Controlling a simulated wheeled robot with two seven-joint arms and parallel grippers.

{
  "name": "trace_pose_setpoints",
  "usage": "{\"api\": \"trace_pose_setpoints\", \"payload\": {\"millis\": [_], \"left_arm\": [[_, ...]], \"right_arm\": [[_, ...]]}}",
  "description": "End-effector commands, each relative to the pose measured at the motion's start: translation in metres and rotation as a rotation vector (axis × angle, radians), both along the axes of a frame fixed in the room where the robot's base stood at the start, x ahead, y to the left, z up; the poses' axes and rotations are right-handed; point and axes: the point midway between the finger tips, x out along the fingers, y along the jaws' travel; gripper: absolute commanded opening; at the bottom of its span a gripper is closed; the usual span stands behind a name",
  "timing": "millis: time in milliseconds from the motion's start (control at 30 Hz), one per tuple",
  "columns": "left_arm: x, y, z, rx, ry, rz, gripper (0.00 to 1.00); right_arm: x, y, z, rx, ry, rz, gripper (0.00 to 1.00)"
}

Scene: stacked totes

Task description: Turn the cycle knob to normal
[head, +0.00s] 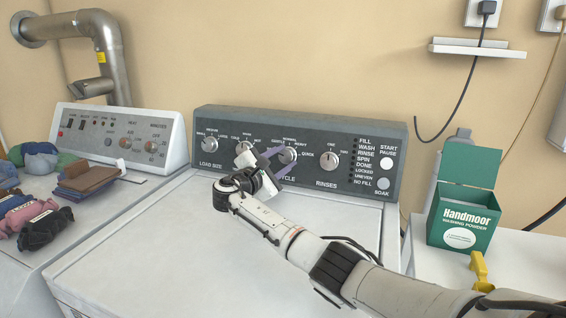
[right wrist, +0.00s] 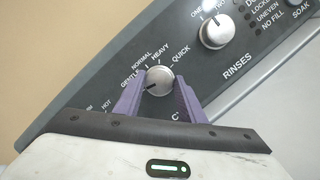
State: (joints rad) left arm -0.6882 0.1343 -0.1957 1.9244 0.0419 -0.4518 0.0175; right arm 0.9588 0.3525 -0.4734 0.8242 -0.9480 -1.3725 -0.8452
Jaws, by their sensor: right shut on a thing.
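The cycle knob (head: 288,155) is a round silver dial on the washer's dark grey control panel, between the load size and rinses knobs. My right gripper (head: 281,160) reaches it from the front with purple fingers. In the right wrist view, the cycle knob (right wrist: 159,80) sits between the two fingertips of my right gripper (right wrist: 158,87), which are shut on it. Labels Gentle, Normal, Heavy and Quick arc around its top. A dark mark on the knob points to the lower left, toward the Gentle side rather than Normal. The fingers hide part of the lower labels. My left gripper is not in view.
The rinses knob (head: 329,160) is close on the right, and the load size knob (head: 210,144) is on the left. A green washing powder box (head: 464,220) stands at the right. Folded clothes (head: 88,178) lie on the dryer. The washer lid is clear.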

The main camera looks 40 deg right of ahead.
Motion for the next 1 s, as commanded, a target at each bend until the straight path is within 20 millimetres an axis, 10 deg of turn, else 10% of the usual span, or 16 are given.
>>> {"api": "trace_pose_setpoints", "payload": {"millis": [1000], "left_arm": [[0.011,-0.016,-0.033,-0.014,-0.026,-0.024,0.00]], "right_arm": [[0.003,0.001,0.003,0.412,-0.790,-0.238,0.14]]}}
